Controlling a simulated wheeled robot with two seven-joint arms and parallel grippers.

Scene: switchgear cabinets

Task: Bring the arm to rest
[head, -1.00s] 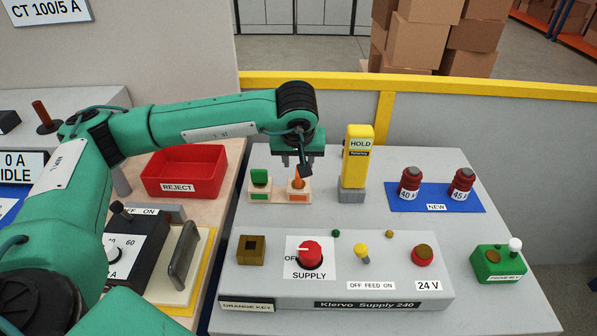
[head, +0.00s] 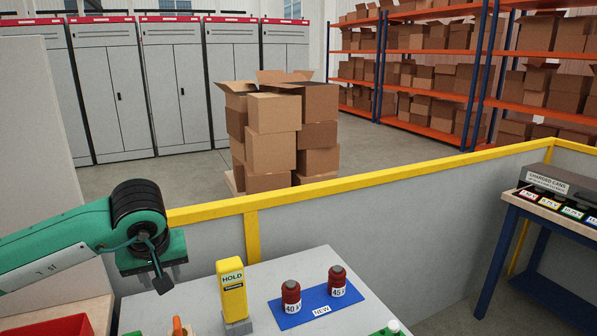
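My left arm, green with a black wrist joint, comes in from the left in the head view. Its gripper (head: 161,281) points down over the left part of the grey table (head: 262,262). The fingers are small and partly hidden by the wrist parts, so I cannot tell whether they are open or shut. An orange piece (head: 178,326) shows at the bottom edge, below and apart from the gripper. My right gripper is not in view.
A yellow HOLD post (head: 232,292) stands right of the gripper. Two dark red cans (head: 291,297) (head: 337,281) sit on a blue NEW mat (head: 314,308). A yellow-topped barrier (head: 350,182) runs behind. Part of a red bin (head: 35,328) shows lower left.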

